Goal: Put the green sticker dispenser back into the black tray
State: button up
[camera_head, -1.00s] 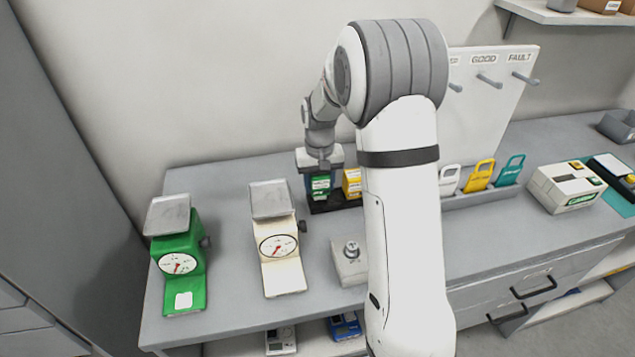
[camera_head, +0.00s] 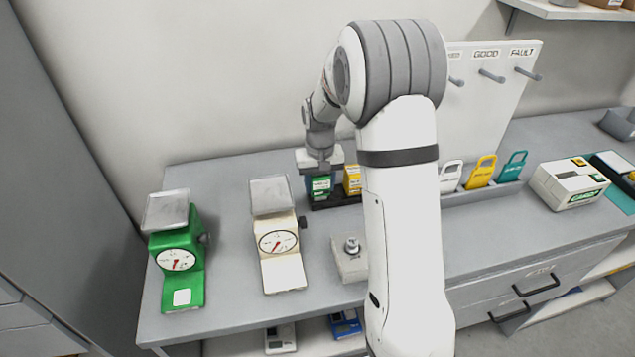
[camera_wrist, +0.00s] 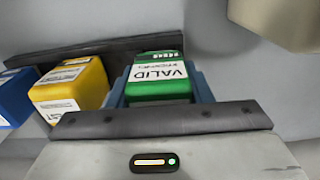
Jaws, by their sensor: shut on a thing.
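The green sticker dispenser (camera_head: 320,187), with a white VALID label, is upright at the left end of the black tray (camera_head: 345,200). In the wrist view the dispenser (camera_wrist: 160,88) sits between the blue finger pads of my gripper (camera_head: 320,176), which is shut on it. The tray's dark back wall (camera_wrist: 110,46) shows behind it. The dispenser's underside is hidden, so I cannot tell whether it rests on the tray floor.
A yellow dispenser (camera_head: 352,180) stands beside the green one, and a blue one (camera_wrist: 14,95) beyond it. A cream scale (camera_head: 278,245) and a green scale (camera_head: 178,262) stand at the front left. A grey block with a knob (camera_head: 350,258) is in front of the tray.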

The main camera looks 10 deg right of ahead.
jog(key=shift+f+b, duration=0.3)
jog(key=shift+f, duration=0.25)
jog(key=o, duration=1)
jog(key=shift+c, duration=0.2)
notch_tip(320, 180, up, 7)
jog(key=shift+b, duration=0.4)
jog(key=shift+s+r, duration=0.15)
jog(key=shift+r, duration=0.45)
jog(key=s+r+t, duration=0.1)
jog(key=s+r, duration=0.2)
jog(key=s, duration=1)
jog(key=s+r+t, duration=0.2)
jog(key=s, duration=1.2)
jog(key=shift+a+r, duration=0.25)
jog(key=shift+r, duration=0.15)
